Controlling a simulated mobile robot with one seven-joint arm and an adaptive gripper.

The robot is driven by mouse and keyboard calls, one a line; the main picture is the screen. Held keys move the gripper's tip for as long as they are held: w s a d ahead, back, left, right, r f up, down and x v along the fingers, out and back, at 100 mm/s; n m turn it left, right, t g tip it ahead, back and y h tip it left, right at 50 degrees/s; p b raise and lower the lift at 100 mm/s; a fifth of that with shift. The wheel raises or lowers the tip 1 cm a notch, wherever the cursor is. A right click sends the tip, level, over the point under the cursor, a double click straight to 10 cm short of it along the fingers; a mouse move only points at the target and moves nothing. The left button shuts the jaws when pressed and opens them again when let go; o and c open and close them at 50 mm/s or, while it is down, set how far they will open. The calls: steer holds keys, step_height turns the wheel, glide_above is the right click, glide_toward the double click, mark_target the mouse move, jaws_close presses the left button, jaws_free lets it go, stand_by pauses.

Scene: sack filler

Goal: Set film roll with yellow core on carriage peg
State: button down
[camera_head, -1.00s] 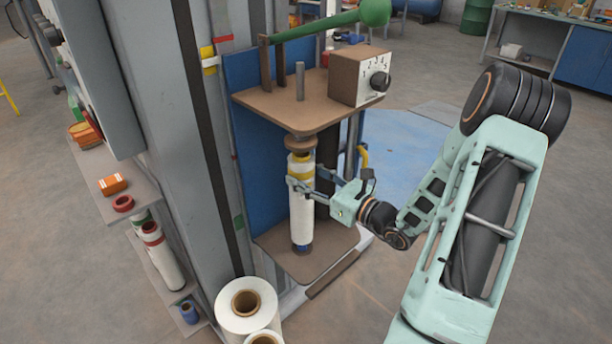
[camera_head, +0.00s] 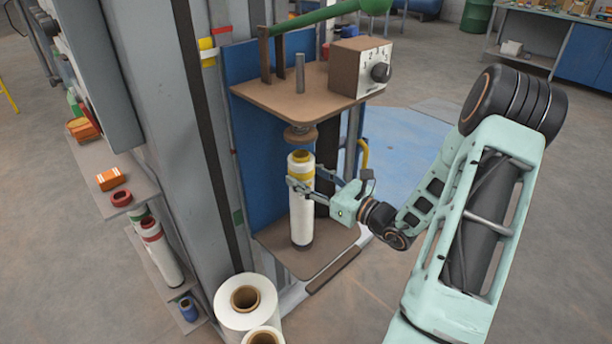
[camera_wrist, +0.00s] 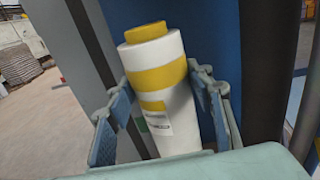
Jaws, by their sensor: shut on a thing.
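The white film roll with the yellow core (camera_head: 302,205) stands about upright over the lower carriage plate (camera_head: 330,252). It has yellow bands near its top and a label in the wrist view (camera_wrist: 170,100). My gripper (camera_head: 302,185) is shut on its upper part from the right, with one finger on each side. The roll's lower end is at the plate, where the peg is hidden; I cannot tell how far the roll sits on it. The roll's top is just below the brown disc (camera_head: 300,136), with a small gap.
The upper plate (camera_head: 290,98) carries a dial box (camera_head: 360,70) and a green lever (camera_head: 340,15) above the roll. A blue panel (camera_head: 262,170) stands behind. Large white rolls (camera_head: 243,303) stand in front; a left shelf (camera_head: 115,183) holds rings and other rolls.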

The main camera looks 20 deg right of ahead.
steer(key=shift+f+b, duration=0.4)
steer(key=shift+f, duration=0.4)
steer(key=c, duration=0.9)
jaws_free()
steer(key=shift+f, duration=0.15)
